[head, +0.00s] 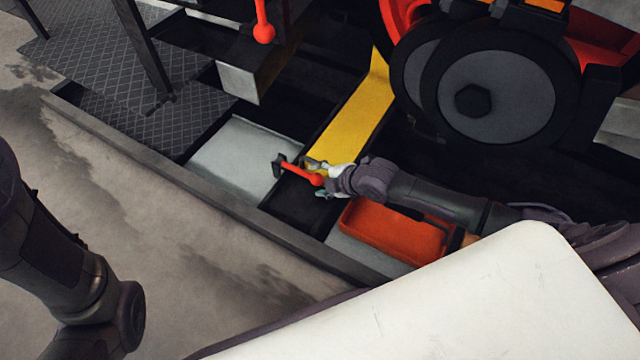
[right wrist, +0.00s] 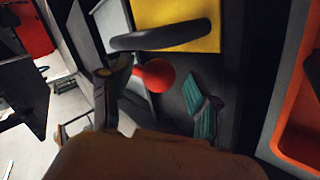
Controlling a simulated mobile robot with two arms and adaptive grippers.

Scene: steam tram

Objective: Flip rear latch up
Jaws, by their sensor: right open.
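A red latch lever (head: 298,173) with a round red knob lies low and nearly flat in the head view, its other end at a small dark bracket. My right gripper (head: 317,178) is open at the knob end. In the right wrist view the red knob (right wrist: 155,75) shows between the spread fingers of my right gripper (right wrist: 155,101); I cannot tell whether they touch it. A second red lever (head: 263,22) with a ball end hangs farther back near the top. Part of my left arm shows at the left edge, but its gripper is out of the picture.
A yellow panel (head: 350,118) runs behind the lever. An orange tray (head: 392,232) sits just right of it, close under my right arm. A pale box top (head: 236,158) lies to the left. A large dark wheel (head: 496,98) stands at the back right. The floor at left is clear.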

